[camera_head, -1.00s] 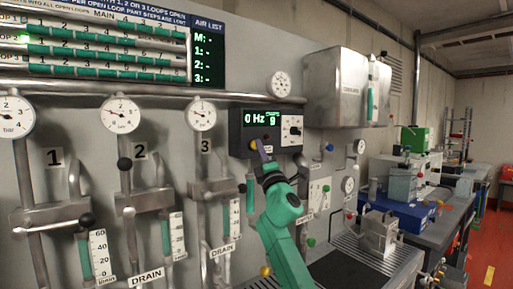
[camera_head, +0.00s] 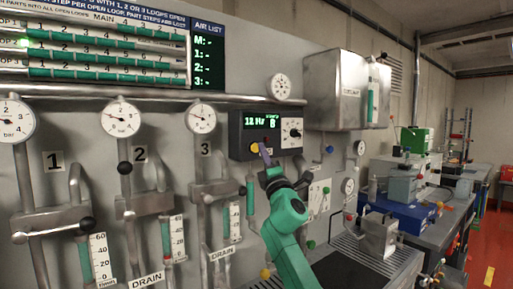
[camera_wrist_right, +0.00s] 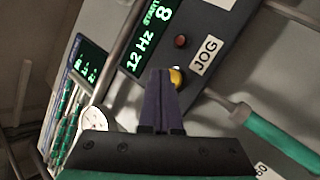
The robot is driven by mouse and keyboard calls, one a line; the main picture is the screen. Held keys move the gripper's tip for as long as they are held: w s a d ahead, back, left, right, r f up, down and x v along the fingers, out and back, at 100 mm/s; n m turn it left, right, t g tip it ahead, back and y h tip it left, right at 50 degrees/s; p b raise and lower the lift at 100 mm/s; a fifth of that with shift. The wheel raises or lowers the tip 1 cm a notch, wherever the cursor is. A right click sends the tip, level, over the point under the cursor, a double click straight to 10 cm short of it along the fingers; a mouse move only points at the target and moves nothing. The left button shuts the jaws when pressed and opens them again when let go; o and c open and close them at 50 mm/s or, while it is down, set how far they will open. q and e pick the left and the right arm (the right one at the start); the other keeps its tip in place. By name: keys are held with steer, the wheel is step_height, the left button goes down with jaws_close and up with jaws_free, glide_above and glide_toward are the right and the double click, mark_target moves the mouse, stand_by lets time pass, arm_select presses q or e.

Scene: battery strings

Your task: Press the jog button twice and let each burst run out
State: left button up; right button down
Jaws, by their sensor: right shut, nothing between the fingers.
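The control box (camera_head: 239,149) on the wall panel has a green display (camera_head: 261,121) reading 12 Hz, with the number 8 beside it. The yellow button (camera_head: 254,147) is at its lower left; it also shows in the right wrist view (camera_wrist_right: 177,76), near the JOG label (camera_wrist_right: 205,55) and a small dark red button or lamp (camera_wrist_right: 180,41). My right gripper (camera_head: 265,150) is shut and empty, its tips just right of the yellow button in the head view. In the wrist view the fingers (camera_wrist_right: 161,82) partly cover the yellow button; contact cannot be told. My left gripper is out of view.
A dial (camera_head: 292,133) sits on the right of the box. A horizontal pipe (camera_head: 150,92) runs above the gauges (camera_head: 201,118). A handled valve and flow tube (camera_head: 235,220) stand left of my arm. A metal cabinet (camera_head: 335,90) juts out at upper right.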

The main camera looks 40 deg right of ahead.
steer(key=shift+s, duration=0.1)
steer(key=s+p, duration=0.1)
steer(key=s, duration=0.4)
stand_by(0.3)
steer(key=shift+w, duration=0.1)
stand_by(0.3)
